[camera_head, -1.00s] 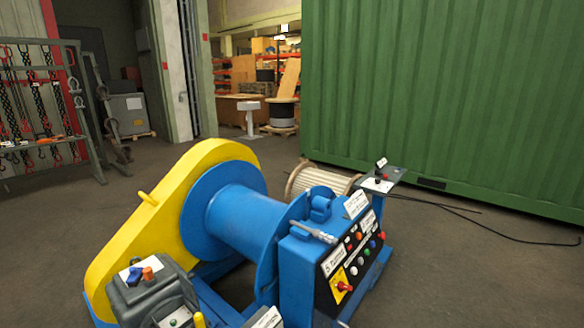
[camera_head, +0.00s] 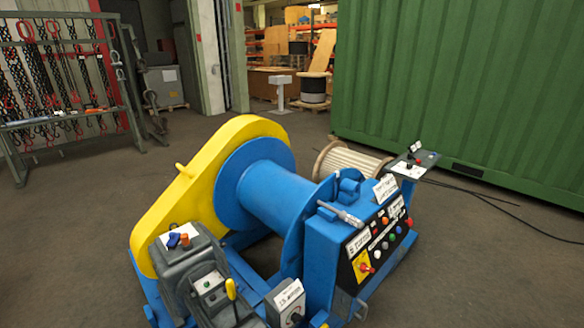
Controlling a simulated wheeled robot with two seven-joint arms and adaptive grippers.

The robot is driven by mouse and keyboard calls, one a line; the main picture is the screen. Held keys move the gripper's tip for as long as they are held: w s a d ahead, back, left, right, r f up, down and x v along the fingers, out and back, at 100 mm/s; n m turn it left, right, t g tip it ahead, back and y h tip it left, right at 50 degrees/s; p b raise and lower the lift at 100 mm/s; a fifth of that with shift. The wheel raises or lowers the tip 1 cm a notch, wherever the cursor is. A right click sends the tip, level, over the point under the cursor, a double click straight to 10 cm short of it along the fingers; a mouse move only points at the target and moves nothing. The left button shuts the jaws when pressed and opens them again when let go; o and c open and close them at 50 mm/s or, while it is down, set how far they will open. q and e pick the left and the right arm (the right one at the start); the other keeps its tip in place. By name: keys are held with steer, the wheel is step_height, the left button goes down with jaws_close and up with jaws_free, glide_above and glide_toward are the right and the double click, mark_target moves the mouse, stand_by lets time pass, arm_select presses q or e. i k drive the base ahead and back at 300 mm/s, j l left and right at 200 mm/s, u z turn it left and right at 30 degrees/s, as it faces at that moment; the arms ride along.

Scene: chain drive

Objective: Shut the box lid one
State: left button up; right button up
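A blue winch drum (camera_head: 275,198) stands on the floor with a yellow chain guard (camera_head: 190,200) along its left side. A blue control box (camera_head: 335,238) is at its right, with a sloped black panel (camera_head: 380,250) of coloured buttons and a red and yellow switch. A dark grey unit (camera_head: 205,290) with a yellow lever is at the front left. A small box (camera_head: 290,303) with a round dial sits at the lower edge. I cannot tell which part is the box lid, and no open lid is clearly visible. Neither of my grippers is in view.
A wooden cable reel (camera_head: 350,160) and a small control stand (camera_head: 412,165) are behind the winch. A green container (camera_head: 460,80) fills the back right, with black cables on the floor. A chain rack (camera_head: 65,90) stands at left. Floor between rack and winch is clear.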

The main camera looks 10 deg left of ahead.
mark_target(220, 257)
steer(key=i+l+u, duration=0.2)
steer(key=l+u, duration=0.25)
steer(key=i+l+u, duration=0.1)
steer(key=l+u, duration=0.35)
steer(key=l, duration=0.25)
steer(key=l+u, duration=0.4)
steer(key=l, duration=0.2)
steer(key=l+u, duration=0.45)
steer(key=l, duration=0.2)
steer(key=k+l+u, duration=0.2)
steer(key=l+u, duration=0.25)
steer(key=i+j, duration=0.15)
steer(key=j, duration=0.15)
steer(key=i+j, duration=0.15)
steer(key=j+u, duration=0.05)
steer(key=j, duration=0.05)
